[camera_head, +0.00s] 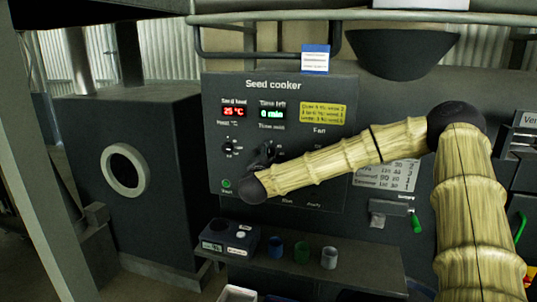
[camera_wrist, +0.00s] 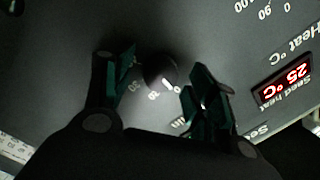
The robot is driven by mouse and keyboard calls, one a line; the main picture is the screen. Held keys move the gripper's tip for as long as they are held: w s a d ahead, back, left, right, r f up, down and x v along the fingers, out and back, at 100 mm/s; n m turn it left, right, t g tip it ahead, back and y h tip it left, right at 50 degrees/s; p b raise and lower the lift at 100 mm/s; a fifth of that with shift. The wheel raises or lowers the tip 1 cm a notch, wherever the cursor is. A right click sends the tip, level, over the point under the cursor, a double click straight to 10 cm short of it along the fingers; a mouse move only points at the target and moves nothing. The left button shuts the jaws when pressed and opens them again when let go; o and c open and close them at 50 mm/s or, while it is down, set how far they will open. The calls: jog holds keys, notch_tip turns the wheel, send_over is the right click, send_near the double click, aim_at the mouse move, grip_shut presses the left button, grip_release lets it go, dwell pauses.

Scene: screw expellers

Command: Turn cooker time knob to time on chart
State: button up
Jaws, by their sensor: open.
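The seed cooker panel (camera_head: 330,180) is dark, with a red "25 °C" display (camera_head: 233,112) and a green "0 min" time display (camera_head: 271,114). The time knob (camera_wrist: 161,70) is round and black with a white pointer mark. In the wrist view it sits between the two fingers of my gripper (camera_wrist: 163,78), which is open with gaps to the knob. In the head view my gripper (camera_head: 264,155) is at the time dial and hides most of it. A printed chart (camera_head: 385,178) is right of the panel, partly behind my arm; its small text is hard to read.
The heat knob (camera_head: 228,147) is just left of my gripper, above a green start button (camera_head: 227,184). A yellow note (camera_head: 323,113) is on the panel.

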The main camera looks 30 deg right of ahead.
jog(key=shift+w+d, duration=0.25)
jog(key=shift+w, duration=0.05)
jog(key=c, duration=1)
